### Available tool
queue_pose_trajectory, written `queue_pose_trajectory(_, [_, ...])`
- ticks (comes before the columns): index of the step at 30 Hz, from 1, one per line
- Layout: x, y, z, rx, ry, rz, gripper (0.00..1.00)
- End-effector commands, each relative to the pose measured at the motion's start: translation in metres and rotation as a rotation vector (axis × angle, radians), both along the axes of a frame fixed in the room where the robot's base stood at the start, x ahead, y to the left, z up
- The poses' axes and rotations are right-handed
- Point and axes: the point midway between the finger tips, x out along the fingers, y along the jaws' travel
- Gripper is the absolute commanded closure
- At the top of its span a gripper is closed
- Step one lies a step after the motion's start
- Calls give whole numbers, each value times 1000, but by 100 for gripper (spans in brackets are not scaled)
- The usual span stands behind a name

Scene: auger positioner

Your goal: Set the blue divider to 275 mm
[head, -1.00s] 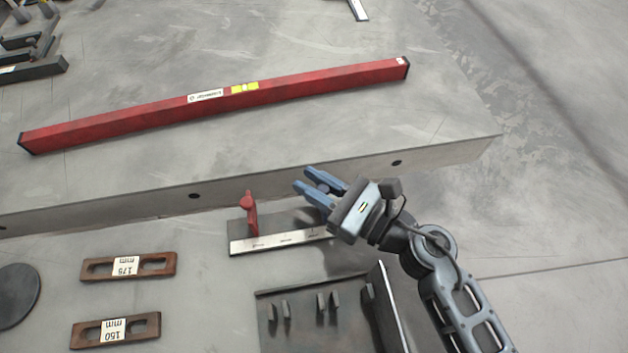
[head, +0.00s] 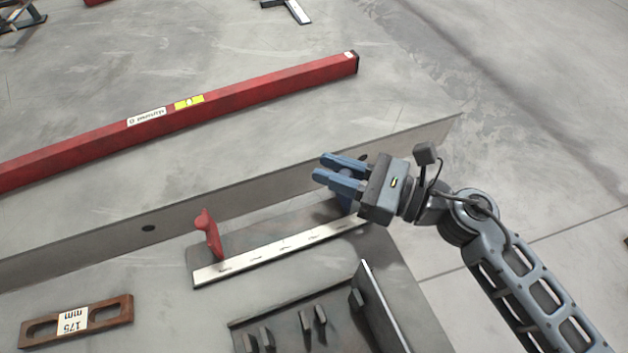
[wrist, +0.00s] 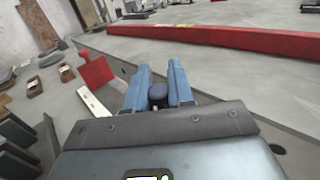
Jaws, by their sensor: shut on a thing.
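The blue divider (head: 345,203) shows as a small blue piece below my gripper in the head view, near the right end of the white scale (head: 285,247). Its rounded dark blue knob (wrist: 158,94) sits between the two blue fingers in the wrist view. My gripper (head: 321,168) is shut on this knob. The red divider (head: 208,234) stands upright near the left end of the scale, to the left of my gripper. It also shows in the wrist view (wrist: 96,74). The scale's numbers are too small to read, and my gripper hides most of the blue divider.
A long upright grey plate (head: 215,212) runs behind the scale. A red level (head: 240,97) lies beyond it. A dark tray with upright tabs (head: 300,345) is in front. A brown slotted bar marked 175 mm (head: 100,318) lies at the lower left.

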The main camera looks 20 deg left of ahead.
Motion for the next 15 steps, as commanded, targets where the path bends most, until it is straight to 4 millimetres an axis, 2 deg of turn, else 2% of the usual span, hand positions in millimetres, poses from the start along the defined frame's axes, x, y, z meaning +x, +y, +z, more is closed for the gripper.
queue_pose_trajectory(8, [1, -1, -1, -3, 1, -1, 100])
queue_pose_trajectory(9, [1, -1, -1, -3, 1, -1, 76])
queue_pose_trajectory(15, [0, -1, 0, -2, 0, 0, 56])
